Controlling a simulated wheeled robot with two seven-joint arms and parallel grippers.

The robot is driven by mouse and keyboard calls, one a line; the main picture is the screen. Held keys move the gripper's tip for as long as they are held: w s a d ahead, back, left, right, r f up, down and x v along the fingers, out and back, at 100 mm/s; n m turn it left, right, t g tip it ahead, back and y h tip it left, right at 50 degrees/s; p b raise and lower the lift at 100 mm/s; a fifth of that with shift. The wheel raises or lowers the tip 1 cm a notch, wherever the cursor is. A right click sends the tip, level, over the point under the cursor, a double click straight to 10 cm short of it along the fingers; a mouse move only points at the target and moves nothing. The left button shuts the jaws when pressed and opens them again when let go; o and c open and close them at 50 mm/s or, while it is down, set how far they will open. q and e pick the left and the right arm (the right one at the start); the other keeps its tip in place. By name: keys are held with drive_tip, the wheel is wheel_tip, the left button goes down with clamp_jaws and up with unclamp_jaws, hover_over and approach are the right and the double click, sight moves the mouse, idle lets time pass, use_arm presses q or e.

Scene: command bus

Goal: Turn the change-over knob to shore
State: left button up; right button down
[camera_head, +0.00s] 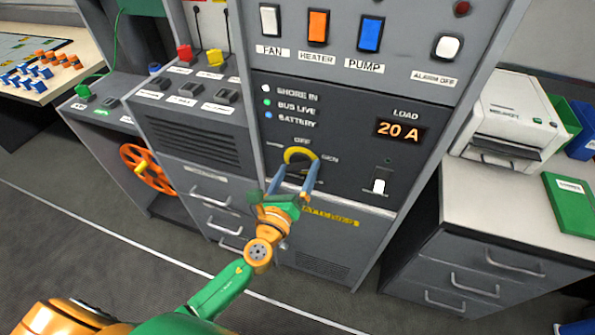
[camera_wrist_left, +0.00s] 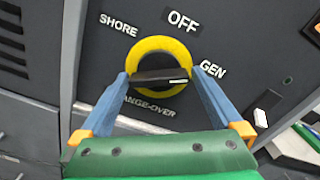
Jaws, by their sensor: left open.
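The change-over knob is a black bar handle (camera_wrist_left: 160,77) inside a yellow ring (camera_head: 300,153) on the dark panel. In the left wrist view the labels read SHORE at upper left, OFF above and GEN at right. The handle lies nearly level, with a white mark at its right end, toward the GEN side. My left gripper (camera_head: 297,167) is open, its two blue fingers on either side of the knob. In the left wrist view the fingertips (camera_wrist_left: 160,75) lie close to the ring's left and right edges; I cannot tell whether they touch. My right gripper is not in view.
Above are rocker switches, including an orange HEATER switch (camera_head: 318,27), and a load display (camera_head: 401,131) reading 20 A. A white-handled switch (camera_head: 380,186) is right of the knob. An orange handwheel (camera_head: 149,171) is at left, a printer (camera_head: 510,120) at right.

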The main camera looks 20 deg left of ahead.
use_arm(q)
drive_tip(key=shift+s, duration=0.1)
drive_tip(key=c, duration=1.1)
drive_tip(key=shift+o, duration=0.2)
drive_tip(key=shift+f, duration=0.1)
